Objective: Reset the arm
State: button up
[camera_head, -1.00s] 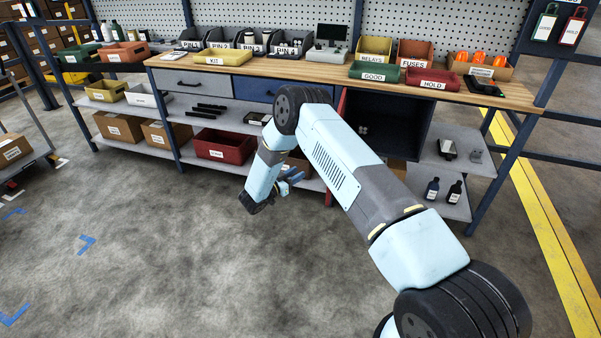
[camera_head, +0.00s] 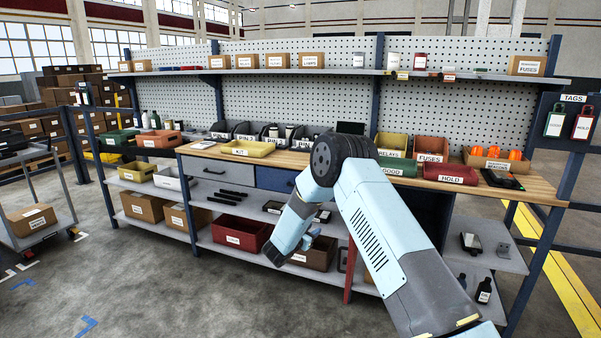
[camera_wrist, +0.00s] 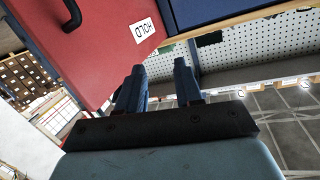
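My arm (camera_head: 370,230) reaches out from the lower right, with its elbow in front of the bench top and its forearm bent down to the left. My gripper (camera_wrist: 159,67) has its two dark blue fingers apart, with nothing between them in the wrist view. In the head view the gripper (camera_head: 310,240) is small and partly hidden behind my forearm, in front of the lower shelves. A red panel (camera_wrist: 100,50) with a dark handle and an upside-down HOLD label lies beyond the fingers in the wrist view.
The workbench (camera_head: 315,158) carries a yellow KIT tray (camera_head: 247,149), a green GOOD bin (camera_head: 398,169) and a red HOLD bin (camera_head: 450,174). A dark red bin (camera_head: 241,233) sits on a shelf below. A cart (camera_head: 38,235) stands left. Floor in front is clear.

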notch_tip(320, 180, up, 20)
jog(key=n+t+y, duration=0.1)
jog(key=n+y, duration=0.2)
jog(key=y, duration=0.4)
jog(key=s+d+r+n+g+y, duration=0.1)
jog(key=s+d+r+n+y, duration=0.25)
jog(key=s+r, duration=0.8)
jog(key=s+d+r+n+g, duration=0.15)
jog(key=s+d+r, duration=0.25)
jog(key=s, duration=0.6)
jog(key=s+d+r+n+g, duration=0.1)
jog(key=s+d+r+g, duration=0.2)
jog(key=s, duration=0.6)
jog(key=s+d+f+g, duration=0.1)
jog(key=s+d, duration=0.2)
jog(key=s, duration=0.5)
jog(key=s+d+f+g+h, duration=0.1)
jog(key=s+d, duration=0.1)
jog(key=s, duration=0.6)
jog(key=s+d+f+g, duration=0.1)
jog(key=s+d, duration=0.2)
jog(key=s, duration=0.5)
jog(key=shift+d+f, duration=0.25)
jog(key=shift+d, duration=0.1)
jog(key=shift+s+g, duration=0.1)
jog(key=shift+g, duration=0.15)
